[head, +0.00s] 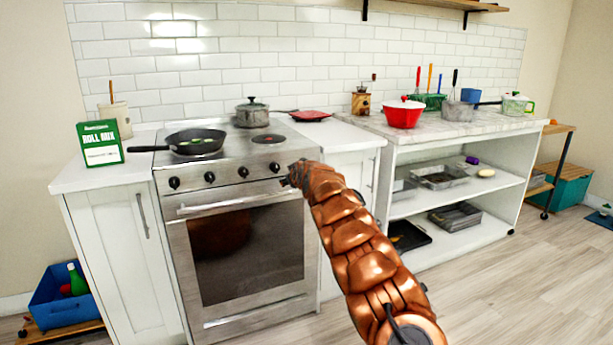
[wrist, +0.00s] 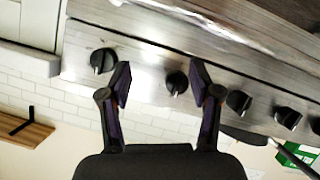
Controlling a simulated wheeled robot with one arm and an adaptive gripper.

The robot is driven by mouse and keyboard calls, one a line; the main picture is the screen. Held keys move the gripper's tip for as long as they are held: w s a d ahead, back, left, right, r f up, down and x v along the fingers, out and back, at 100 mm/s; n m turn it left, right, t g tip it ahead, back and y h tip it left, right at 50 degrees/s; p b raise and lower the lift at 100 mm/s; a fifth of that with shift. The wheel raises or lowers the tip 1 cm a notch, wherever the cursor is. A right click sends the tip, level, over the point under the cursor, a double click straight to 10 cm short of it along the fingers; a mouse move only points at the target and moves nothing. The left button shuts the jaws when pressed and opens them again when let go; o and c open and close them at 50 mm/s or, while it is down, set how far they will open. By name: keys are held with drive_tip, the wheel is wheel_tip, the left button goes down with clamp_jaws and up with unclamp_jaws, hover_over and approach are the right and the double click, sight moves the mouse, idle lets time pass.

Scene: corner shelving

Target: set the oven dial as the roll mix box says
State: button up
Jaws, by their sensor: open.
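The roll mix box (head: 101,143) stands upright on the left counter, green with a white lower panel; its small print is too small to read. It also shows at the right edge of the wrist view (wrist: 300,158). The oven (head: 250,245) has a row of several black dials on its front panel. My gripper (head: 290,178) is at the right end of this row. In the wrist view, my gripper (wrist: 161,78) is open, with one black dial (wrist: 176,82) between the fingertips, nearer the right one. Contact cannot be told. Another dial (wrist: 103,60) sits left of the fingers.
A frying pan (head: 194,141) and a lidded pot (head: 252,113) stand on the stove top. The oven door handle (head: 235,200) runs below the dials. A red pot (head: 403,113) stands on the right counter. The floor in front is clear.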

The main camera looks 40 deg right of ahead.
drive_tip(key=s+d+r+m+t+h+b, duration=0.1)
drive_tip(key=s+d+m+t+b, duration=0.1)
drive_tip(key=s+d+t+b, duration=0.35)
drive_tip(key=shift+g, duration=0.35)
drive_tip(key=shift+x, duration=3.6)
drive_tip(key=shift+w+d+r+p, duration=0.25)
drive_tip(key=shift+w+d+p, duration=0.4)
drive_tip(key=shift+p, duration=0.1)
drive_tip(key=shift+w+d+f, duration=0.1)
drive_tip(key=shift+w+f, duration=0.05)
drive_tip(key=shift+w, duration=0.2)
drive_tip(key=shift+w, duration=0.1)
